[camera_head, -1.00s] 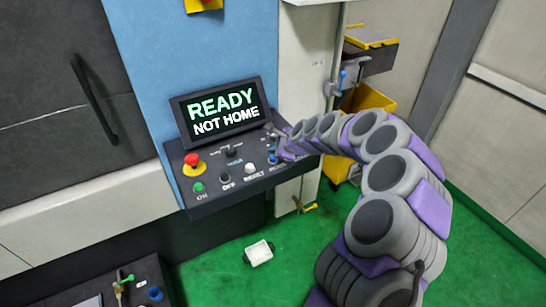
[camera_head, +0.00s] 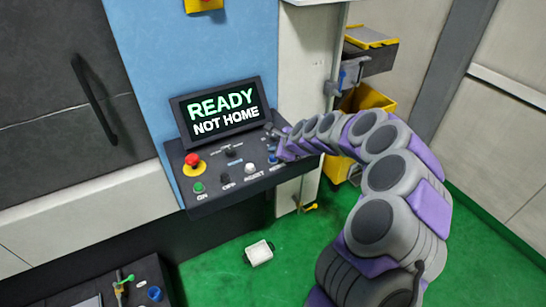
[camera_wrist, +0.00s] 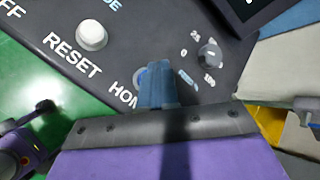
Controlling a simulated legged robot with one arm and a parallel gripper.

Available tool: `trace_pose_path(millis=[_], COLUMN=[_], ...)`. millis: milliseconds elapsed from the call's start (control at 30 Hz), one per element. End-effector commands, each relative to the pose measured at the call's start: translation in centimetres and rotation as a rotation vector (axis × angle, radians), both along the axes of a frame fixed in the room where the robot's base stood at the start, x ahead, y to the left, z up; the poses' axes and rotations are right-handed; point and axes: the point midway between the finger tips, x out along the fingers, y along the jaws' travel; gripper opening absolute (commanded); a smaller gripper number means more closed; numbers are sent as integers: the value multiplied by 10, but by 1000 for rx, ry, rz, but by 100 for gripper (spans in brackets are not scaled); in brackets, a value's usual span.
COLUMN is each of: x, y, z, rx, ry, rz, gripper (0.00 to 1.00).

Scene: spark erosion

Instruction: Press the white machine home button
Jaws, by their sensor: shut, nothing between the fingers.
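The control panel (camera_head: 215,188) is dark, with several buttons under a tilted screen (camera_head: 220,109) that reads "READY NOT HOME". In the wrist view, the label "HOM…" (camera_wrist: 124,98) is partly covered, and beside it a blue button with a pale rim (camera_wrist: 139,77) shows at the left edge of my fingers. My gripper (camera_wrist: 157,70) is shut and empty, its blue-grey fingertips over or against that button; contact cannot be told. It also shows at the panel's right end in the head view (camera_head: 277,154). The white button (camera_wrist: 92,35) is labelled RESET and stands left of my fingers.
A knob with numbers (camera_wrist: 209,55) lies close to the right of my fingertips. A red emergency stop (camera_head: 192,160) and a green button (camera_head: 198,188) are at the panel's left. A yellow bin (camera_head: 368,103) stands behind my arm. A white object (camera_head: 259,253) lies on the green floor.

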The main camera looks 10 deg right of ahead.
Motion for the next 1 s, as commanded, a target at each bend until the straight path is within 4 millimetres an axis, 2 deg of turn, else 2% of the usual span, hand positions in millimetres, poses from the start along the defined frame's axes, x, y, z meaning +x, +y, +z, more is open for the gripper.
trace_pose_path(millis=[1000], x=[-1], y=[0], z=[-10], rx=[0], ry=[0], rz=[0], gripper=[0])
